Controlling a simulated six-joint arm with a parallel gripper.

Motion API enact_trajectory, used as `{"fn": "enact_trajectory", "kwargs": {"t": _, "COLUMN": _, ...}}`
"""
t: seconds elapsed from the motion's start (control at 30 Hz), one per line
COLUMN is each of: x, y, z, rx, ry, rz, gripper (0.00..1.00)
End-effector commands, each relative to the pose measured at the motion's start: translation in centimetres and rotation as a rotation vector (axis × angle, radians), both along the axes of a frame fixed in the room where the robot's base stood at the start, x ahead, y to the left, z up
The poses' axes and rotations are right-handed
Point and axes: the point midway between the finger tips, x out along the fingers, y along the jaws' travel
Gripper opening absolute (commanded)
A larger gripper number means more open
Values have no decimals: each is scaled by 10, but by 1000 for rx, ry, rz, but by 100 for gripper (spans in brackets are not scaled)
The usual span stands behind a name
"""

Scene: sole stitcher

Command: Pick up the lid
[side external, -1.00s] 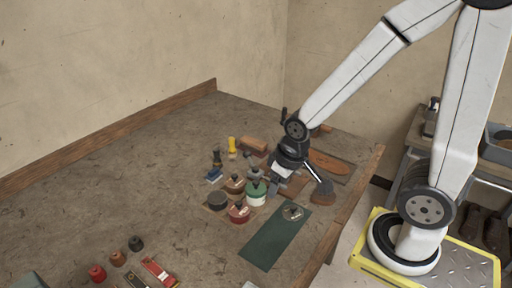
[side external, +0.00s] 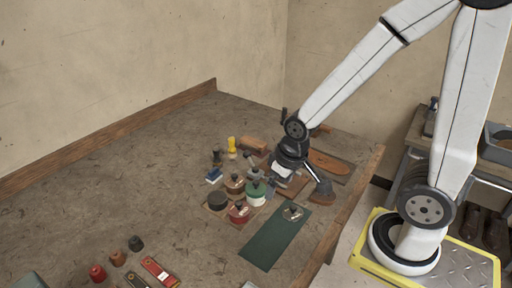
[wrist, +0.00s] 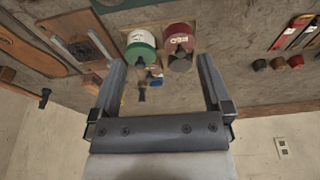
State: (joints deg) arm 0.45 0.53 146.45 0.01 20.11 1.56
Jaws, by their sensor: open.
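A grey metal lid with a dark knob (side external: 292,212) lies on the dark green mat (side external: 268,243) in the side view; I cannot make it out in the wrist view. My gripper (side external: 277,184) is over the far side of the group of pots, beyond the lid and to its left. In the wrist view my gripper (wrist: 161,60) is open, with nothing held between its fingers. The green-and-white pot (wrist: 138,45) and the red pot (wrist: 179,43) show near its fingertips.
A dark round pot (side external: 218,200) and a brown pot (side external: 235,184) stand close by. A yellow-handled tool (side external: 231,146) and a blue block (side external: 214,175) are behind them. Red and brown small pieces (side external: 98,273) lie at the front left. The left bench is largely clear.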

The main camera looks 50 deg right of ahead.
Motion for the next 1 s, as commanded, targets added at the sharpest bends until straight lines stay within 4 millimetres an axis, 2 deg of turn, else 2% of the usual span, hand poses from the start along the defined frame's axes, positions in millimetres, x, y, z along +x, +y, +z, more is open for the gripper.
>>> {"fn": "enact_trajectory", "kwargs": {"t": 0.27, "x": 1, "y": -20, "z": -16, "rx": 46, "ry": 59, "rz": -289, "gripper": 100}}
{"fn": "enact_trajectory", "kwargs": {"t": 0.5, "x": -1, "y": -47, "z": -40, "rx": 97, "ry": 134, "rz": -705, "gripper": 100}}
{"fn": "enact_trajectory", "kwargs": {"t": 0.7, "x": -6, "y": -64, "z": -56, "rx": 121, "ry": 181, "rz": -996, "gripper": 100}}
{"fn": "enact_trajectory", "kwargs": {"t": 0.83, "x": -8, "y": -70, "z": -62, "rx": 128, "ry": 196, "rz": -1101, "gripper": 100}}
{"fn": "enact_trajectory", "kwargs": {"t": 1.0, "x": -8, "y": -72, "z": -64, "rx": 131, "ry": 200, "rz": -1143, "gripper": 100}}
